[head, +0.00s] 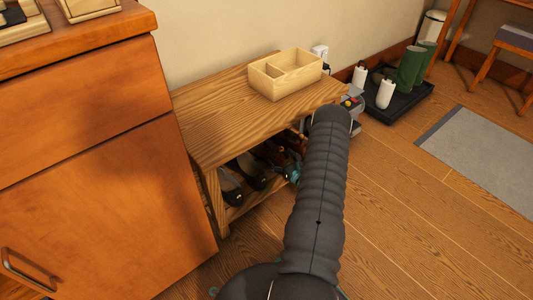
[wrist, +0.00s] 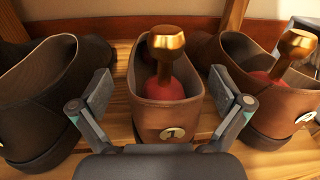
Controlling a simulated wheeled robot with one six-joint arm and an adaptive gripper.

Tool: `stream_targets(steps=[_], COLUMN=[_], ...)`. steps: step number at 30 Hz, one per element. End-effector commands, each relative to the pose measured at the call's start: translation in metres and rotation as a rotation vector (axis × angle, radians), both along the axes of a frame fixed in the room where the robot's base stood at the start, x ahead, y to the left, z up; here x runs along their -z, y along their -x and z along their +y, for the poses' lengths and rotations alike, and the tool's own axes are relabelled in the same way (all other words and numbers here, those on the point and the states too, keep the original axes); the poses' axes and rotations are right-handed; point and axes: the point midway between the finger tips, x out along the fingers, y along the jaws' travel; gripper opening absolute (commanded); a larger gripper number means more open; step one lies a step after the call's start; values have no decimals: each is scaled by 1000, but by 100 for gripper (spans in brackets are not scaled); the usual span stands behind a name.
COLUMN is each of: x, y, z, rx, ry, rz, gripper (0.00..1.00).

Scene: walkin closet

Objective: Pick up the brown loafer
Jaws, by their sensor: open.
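In the wrist view a brown loafer (wrist: 160,119) stands heel-on on a wooden shelf, with a numbered round tag on its heel. A red shoe tree with a gold knob (wrist: 166,42) sits inside it. My gripper (wrist: 162,76) is open, one finger on each side of this loafer's heel. A second brown loafer (wrist: 262,107), also with a red and gold shoe tree, stands to the right, partly behind the right finger. In the head view, brown shoes (head: 274,153) show under the bench, partly hidden by my arm.
A dark shoe (wrist: 45,100) stands close on the left in the wrist view. The wooden bench (head: 215,115) roofs the shelf and carries a divided wooden box (head: 286,75). An orange cabinet (head: 90,150) stands left. Open floor (head: 410,210) lies right, before a boot tray (head: 395,108).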

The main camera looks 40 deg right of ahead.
Motion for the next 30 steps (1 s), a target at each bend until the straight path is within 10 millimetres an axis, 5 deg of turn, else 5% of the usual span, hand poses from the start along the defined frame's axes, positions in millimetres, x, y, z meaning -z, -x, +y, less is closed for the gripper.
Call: stream_targets(steps=[10,19,30], x=[0,1,-11], y=[-14,-14,-14], z=[0,0,0], rx=[1,1,0], ry=[-1,0,1], rz=[0,1,-3], gripper=[100,25,22])
